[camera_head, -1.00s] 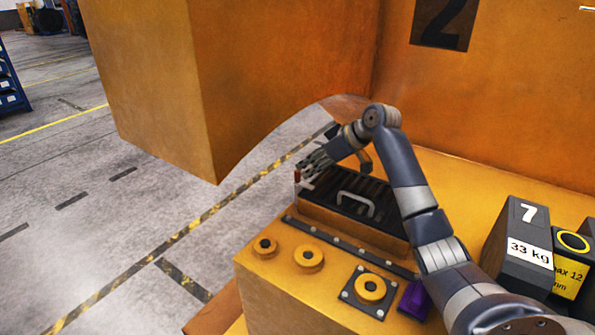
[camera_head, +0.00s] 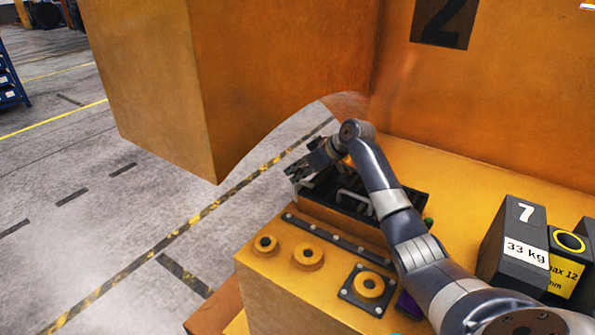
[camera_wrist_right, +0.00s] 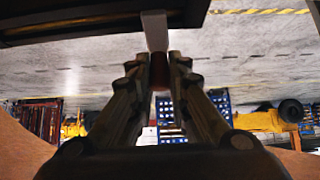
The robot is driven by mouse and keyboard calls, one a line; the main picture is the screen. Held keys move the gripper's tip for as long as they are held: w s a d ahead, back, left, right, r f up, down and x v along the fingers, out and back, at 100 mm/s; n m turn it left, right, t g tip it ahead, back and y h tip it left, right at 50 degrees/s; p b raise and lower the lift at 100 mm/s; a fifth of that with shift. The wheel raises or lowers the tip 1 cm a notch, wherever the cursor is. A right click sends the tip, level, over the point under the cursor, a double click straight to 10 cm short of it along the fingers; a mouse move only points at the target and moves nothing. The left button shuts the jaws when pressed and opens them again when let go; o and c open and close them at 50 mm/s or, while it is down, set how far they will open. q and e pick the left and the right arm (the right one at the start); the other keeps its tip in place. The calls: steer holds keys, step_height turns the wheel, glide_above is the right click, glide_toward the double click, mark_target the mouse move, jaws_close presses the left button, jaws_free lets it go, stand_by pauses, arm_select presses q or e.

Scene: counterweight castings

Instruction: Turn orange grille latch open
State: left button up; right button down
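The grille (camera_head: 412,197) is a dark slatted panel with a pale handle on the orange machine block, partly hidden by my right arm. In the right wrist view, the latch shows as a light grey bar (camera_wrist_right: 155,30) with a dark reddish end (camera_wrist_right: 160,73). My right gripper (camera_head: 290,173) is at the left end of the grille. In the right wrist view, its fingers (camera_wrist_right: 160,68) are drawn close together on both sides of the reddish end and appear shut on it. In the head view, the latch is hidden behind the gripper. My left gripper is not in view.
Round orange knobs (camera_head: 308,256) and a bolted plate with a ring (camera_head: 367,287) are on the near part of the block. A dark 33 kg weight (camera_head: 517,240) stands at right. A large orange body (camera_head: 150,80) overhangs at upper left. Open floor lies left.

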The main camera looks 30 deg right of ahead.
steer(key=shift+r+m+h+p, duration=0.15)
steer(key=shift+m+h+p, duration=0.15)
steer(key=shift+p, duration=0.4)
steer(key=m+h+p, duration=0.2)
steer(key=m+p, duration=0.1)
steer(key=p, duration=0.1)
steer(key=m+h+p, duration=0.3)
steer(key=p, duration=0.2)
steer(key=shift+a+r+t, duration=0.15)
steer(key=shift+r+t, duration=0.05)
steer(key=shift+t, duration=0.1)
steer(key=m+h, duration=0.1)
steer(key=m+p, duration=0.1)
steer(key=shift+f+m+h, duration=0.2)
steer(key=shift+m+h, duration=0.2)
steer(key=shift+m+g+h+p, duration=0.35)
steer(key=shift+m+g+h, duration=0.4)
steer(key=shift+m, duration=0.45)
steer(key=c, duration=1.5)
jaws_free()
steer(key=shift+f, duration=0.1)
